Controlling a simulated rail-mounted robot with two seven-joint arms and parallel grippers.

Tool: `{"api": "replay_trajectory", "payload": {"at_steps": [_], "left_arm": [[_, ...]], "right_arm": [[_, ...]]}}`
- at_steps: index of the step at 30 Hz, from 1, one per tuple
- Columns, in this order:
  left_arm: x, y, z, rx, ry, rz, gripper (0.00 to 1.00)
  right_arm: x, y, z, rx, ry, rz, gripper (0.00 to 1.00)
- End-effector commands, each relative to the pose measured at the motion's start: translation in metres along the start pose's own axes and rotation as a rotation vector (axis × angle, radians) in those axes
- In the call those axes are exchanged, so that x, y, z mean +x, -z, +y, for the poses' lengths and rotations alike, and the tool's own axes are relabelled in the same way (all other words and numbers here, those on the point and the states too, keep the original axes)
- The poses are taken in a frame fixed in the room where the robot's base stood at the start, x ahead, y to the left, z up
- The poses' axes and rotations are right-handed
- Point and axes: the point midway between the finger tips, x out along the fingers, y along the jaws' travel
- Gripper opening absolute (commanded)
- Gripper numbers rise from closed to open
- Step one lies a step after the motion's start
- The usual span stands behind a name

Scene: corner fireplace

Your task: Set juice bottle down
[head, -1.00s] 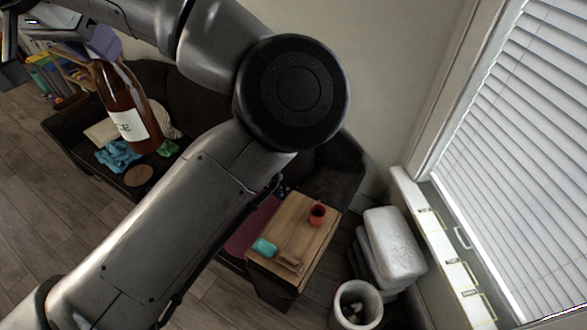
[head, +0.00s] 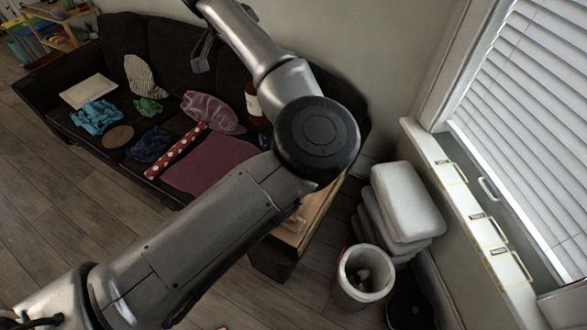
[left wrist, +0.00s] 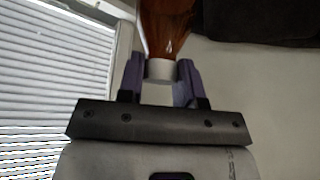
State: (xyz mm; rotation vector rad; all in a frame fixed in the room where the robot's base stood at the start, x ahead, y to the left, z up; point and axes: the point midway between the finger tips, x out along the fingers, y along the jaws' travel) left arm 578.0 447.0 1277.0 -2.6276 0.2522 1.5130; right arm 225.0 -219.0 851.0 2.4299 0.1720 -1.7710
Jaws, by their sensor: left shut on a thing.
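The juice bottle (head: 253,103), brown with a pale label, shows only in part behind my left arm in the head view, in front of the sofa's right part. In the left wrist view, my left gripper (left wrist: 161,82) has its purple fingers shut around the white cap end of the bottle (left wrist: 167,28). In the head view that gripper is hidden behind the arm. The wooden side table (head: 313,217) is mostly covered by my arm's elbow; I cannot tell the gap between it and the bottle. My right gripper is not in view.
The dark sofa (head: 120,45) holds several clothes and a maroon cloth (head: 208,166). A white bin (head: 345,290) and stacked white cushions (head: 405,200) stand right of the table, near the window ledge (head: 465,215). Open wooden floor (head: 60,210) lies left.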

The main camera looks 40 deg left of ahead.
Motion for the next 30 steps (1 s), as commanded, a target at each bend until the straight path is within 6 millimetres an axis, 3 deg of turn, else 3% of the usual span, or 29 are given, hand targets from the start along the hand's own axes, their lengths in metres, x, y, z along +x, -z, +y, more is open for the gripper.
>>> {"api": "replay_trajectory", "payload": {"at_steps": [1, 3, 15, 21, 24, 30], "left_arm": [[0.036, -0.006, 0.005, 0.028, -0.016, -0.002, 0.00], [0.070, -0.008, 0.012, 0.062, -0.036, -0.002, 0.00], [0.250, -0.029, 0.065, 0.228, -0.132, 0.002, 0.00], [0.312, -0.041, 0.089, 0.280, -0.160, 0.004, 0.00], [0.333, -0.045, 0.099, 0.298, -0.170, 0.005, 0.00], [0.356, -0.050, 0.109, 0.316, -0.179, 0.005, 0.00]], "right_arm": [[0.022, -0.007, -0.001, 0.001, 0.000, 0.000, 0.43], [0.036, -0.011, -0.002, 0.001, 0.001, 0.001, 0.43], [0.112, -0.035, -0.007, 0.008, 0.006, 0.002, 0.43], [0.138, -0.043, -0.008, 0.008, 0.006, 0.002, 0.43], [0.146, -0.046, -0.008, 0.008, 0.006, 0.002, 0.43], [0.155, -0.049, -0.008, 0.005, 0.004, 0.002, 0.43]]}}
